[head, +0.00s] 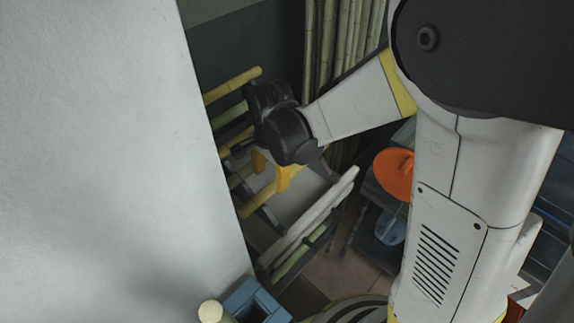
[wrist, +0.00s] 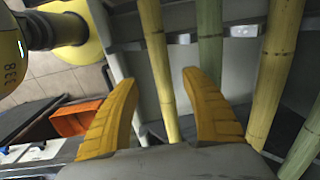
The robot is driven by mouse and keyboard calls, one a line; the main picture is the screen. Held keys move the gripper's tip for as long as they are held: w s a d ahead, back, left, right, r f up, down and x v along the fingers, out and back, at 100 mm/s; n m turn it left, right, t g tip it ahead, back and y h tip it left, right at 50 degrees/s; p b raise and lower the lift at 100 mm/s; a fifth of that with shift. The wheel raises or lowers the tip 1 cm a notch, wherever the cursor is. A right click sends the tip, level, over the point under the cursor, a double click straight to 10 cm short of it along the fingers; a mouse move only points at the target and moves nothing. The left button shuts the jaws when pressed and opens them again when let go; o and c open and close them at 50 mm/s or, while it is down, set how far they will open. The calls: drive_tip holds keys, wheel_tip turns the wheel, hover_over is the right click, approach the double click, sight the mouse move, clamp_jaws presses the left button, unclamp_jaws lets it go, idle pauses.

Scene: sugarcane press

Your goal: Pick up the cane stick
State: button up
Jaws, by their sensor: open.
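Several cane sticks, yellow and green, lie spaced apart across a dark rack with pale panels. In the head view a yellow cane (head: 233,85) sticks out at the rack's upper left. My gripper (head: 271,172) is over the rack with its orange-yellow fingers pointing down. In the wrist view my gripper (wrist: 158,82) is open, and a yellow cane stick (wrist: 158,55) runs between the fingers, with no contact visible. A green cane (wrist: 210,45) passes behind the right fingertip. Another yellow cane (wrist: 275,75) lies to the right. My wrist hides part of the rack in the head view.
Tall canes (head: 340,40) stand against the back wall. A large white surface (head: 110,150) fills the left. An orange disc (head: 393,175) is right of the rack. A blue square container (head: 245,298) and a round cane end (head: 210,312) are at the bottom.

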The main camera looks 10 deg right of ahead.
sight(269, 187)
drive_tip(key=f+b, duration=0.1)
drive_tip(key=f, duration=0.1)
drive_tip(key=f+b, duration=0.1)
drive_tip(key=f, duration=0.1)
drive_tip(key=f+b, duration=0.1)
drive_tip(key=f, duration=0.1)
drive_tip(key=shift+w+a+f, duration=0.2)
drive_tip(key=shift+a+f, duration=0.05)
drive_tip(key=shift+a, duration=0.1)
drive_tip(key=shift+r, duration=0.1)
clamp_jaws()
